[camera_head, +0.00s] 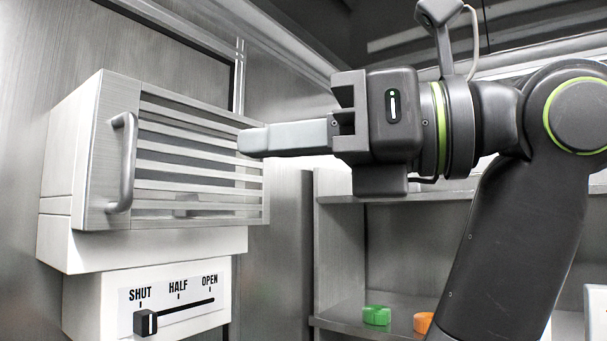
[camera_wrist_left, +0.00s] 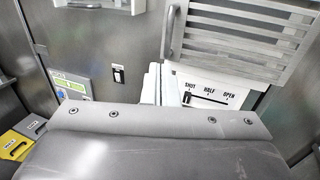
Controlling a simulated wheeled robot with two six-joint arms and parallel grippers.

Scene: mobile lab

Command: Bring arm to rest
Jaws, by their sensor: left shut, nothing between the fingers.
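My left gripper (camera_head: 243,141) is at the middle of the head view, with its light-grey fingers shut, empty and pointing left. The fingertips overlap the right side of the slatted cabinet door (camera_head: 120,170) in the picture; I cannot tell whether they touch it. My right gripper is not in view.
The white cabinet has a bar handle (camera_head: 122,162). Below it is a slider panel (camera_head: 180,300) marked SHUT, HALF, OPEN, its black knob (camera_head: 145,322) at SHUT. A shelf (camera_head: 350,318) holds a green object (camera_head: 376,315) and an orange object (camera_head: 423,322). Yellow and grey boxes (camera_wrist_left: 16,145) show at lower left.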

